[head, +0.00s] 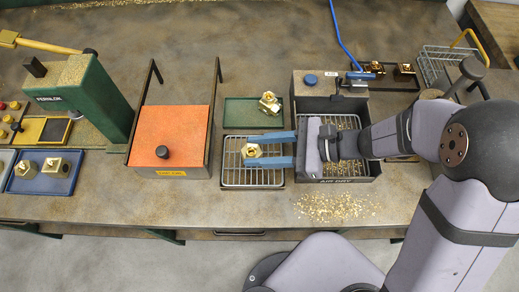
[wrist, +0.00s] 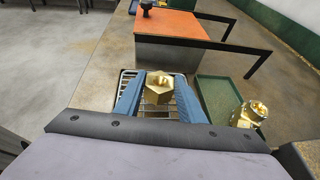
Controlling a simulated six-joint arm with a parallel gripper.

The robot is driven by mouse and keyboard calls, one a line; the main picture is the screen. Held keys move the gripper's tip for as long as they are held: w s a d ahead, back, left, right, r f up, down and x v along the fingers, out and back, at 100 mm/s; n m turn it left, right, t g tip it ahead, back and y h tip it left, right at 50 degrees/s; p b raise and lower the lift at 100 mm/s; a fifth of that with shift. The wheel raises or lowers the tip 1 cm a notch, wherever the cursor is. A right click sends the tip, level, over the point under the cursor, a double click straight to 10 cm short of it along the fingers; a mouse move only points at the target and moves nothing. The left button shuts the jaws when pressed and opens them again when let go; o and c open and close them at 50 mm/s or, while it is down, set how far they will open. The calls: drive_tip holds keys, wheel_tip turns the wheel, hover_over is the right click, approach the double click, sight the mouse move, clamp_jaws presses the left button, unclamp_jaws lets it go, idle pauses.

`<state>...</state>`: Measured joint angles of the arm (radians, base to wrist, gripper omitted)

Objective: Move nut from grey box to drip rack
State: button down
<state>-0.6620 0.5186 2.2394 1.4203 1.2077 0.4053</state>
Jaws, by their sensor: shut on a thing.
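My gripper (head: 257,150) has blue fingers and is shut on a brass hexagonal nut (head: 250,151), held between the fingertips. The nut also shows in the wrist view (wrist: 158,91), with its bore opening visible. Nut and fingers are over the drip rack (head: 252,184), a small wire rack in a tray; whether the nut touches the wires I cannot tell. The grey box (head: 376,166), labelled "AIR DRY", is right of the rack, with a wire mesh and brass chips inside. My wrist covers much of it.
A green tray (head: 238,112) behind the rack has a brass fitting (head: 269,103) at its right edge. An orange-lidded box (head: 176,130) stands left of the rack. A blue tray (head: 22,184) with brass parts is at far left. Brass chips (head: 335,207) lie in front of the grey box.

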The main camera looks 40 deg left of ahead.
drive_tip(key=shift+f, duration=0.5)
drive_tip(key=shift+f, duration=0.1)
drive_tip(key=c, duration=1.2)
unclamp_jaws()
drive_tip(key=shift+w+d+r, duration=0.15)
drive_tip(key=shift+d+r, duration=0.05)
drive_tip(key=shift+r, duration=0.05)
drive_tip(key=p+v, duration=0.5)
drive_tip(key=v, duration=0.5)
drive_tip(key=shift+r+p, duration=0.2)
drive_tip(key=shift+p, duration=0.15)
drive_tip(key=shift+w+d+r, duration=0.1)
drive_tip(key=shift+w+d, duration=0.3)
drive_tip(key=shift+d, duration=0.2)
